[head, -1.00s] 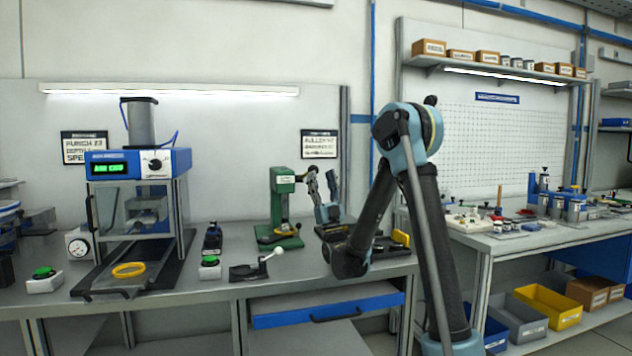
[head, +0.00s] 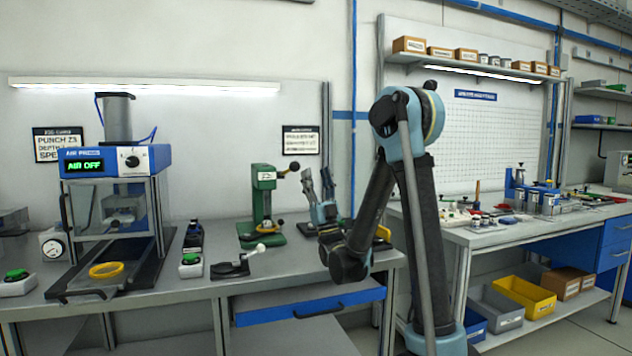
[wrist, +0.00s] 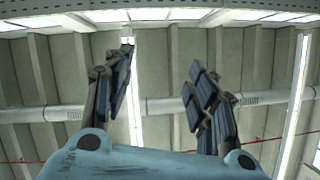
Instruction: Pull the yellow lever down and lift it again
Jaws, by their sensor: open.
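No clear yellow lever shows. A small yellow part (head: 383,232) sits on the bench just right of my forearm, partly hidden, and I cannot tell if it is a lever. A green press (head: 264,200) stands on the bench, with a dark-knobbed arm (head: 291,170) at its upper right. My gripper (head: 318,184) points up, open, right of that press and apart from it in the picture. In the wrist view my gripper (wrist: 160,80) has its fingers spread with nothing between them.
A blue air press (head: 115,160) stands at the left, with a yellow ring (head: 106,270) on its base. A small white-knobbed lever device (head: 230,268) is near the bench front. A second bench (head: 480,235) stands at the right, with bins below. Floor shows at the lower right.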

